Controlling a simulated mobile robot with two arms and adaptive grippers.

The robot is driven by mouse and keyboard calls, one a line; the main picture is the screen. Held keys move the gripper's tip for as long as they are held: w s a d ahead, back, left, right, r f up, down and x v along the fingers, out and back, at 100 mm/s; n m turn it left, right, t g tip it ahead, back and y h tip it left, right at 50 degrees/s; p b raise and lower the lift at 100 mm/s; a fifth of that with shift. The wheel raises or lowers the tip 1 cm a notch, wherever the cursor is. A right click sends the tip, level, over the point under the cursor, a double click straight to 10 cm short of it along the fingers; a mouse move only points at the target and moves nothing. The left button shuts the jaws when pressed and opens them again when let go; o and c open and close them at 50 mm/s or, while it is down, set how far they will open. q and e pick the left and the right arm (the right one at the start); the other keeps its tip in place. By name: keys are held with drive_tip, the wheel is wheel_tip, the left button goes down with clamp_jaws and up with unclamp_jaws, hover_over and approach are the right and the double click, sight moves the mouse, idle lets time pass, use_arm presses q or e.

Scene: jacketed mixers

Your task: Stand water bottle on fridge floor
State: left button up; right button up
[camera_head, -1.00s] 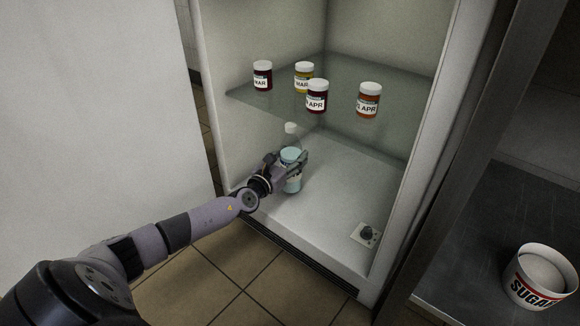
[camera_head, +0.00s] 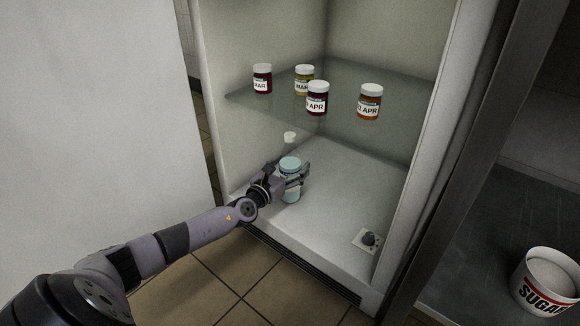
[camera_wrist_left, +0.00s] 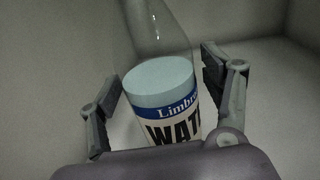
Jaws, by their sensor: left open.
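The water bottle (camera_head: 290,166) is clear with pale blue contents and a white cap. It stands upright on the fridge floor (camera_head: 334,206), under the glass shelf. In the left wrist view the bottle (camera_wrist_left: 160,84) shows a blue and white label reading "WAT". My left gripper (camera_head: 291,176) is at the bottle inside the fridge. In the left wrist view the left gripper's fingers (camera_wrist_left: 160,100) are spread on either side of the bottle, with a visible gap on the right. The bottle's base is hidden in the wrist view. My right gripper is not in view.
The glass shelf (camera_head: 337,122) above holds several labelled jars, including a dark red jar (camera_head: 317,98) and an orange jar (camera_head: 369,102). A dark knob (camera_head: 369,238) on a white plate is at the front right. A sugar tub (camera_head: 547,283) stands on the right.

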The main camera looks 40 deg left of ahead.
use_arm(q)
drive_tip(key=shift+s+r, duration=0.1)
drive_tip(key=shift+r, duration=0.05)
drive_tip(key=s+p, duration=0.5)
drive_tip(key=s, duration=0.6)
drive_tip(key=shift+s+d, duration=0.2)
drive_tip(key=shift+s, duration=0.2)
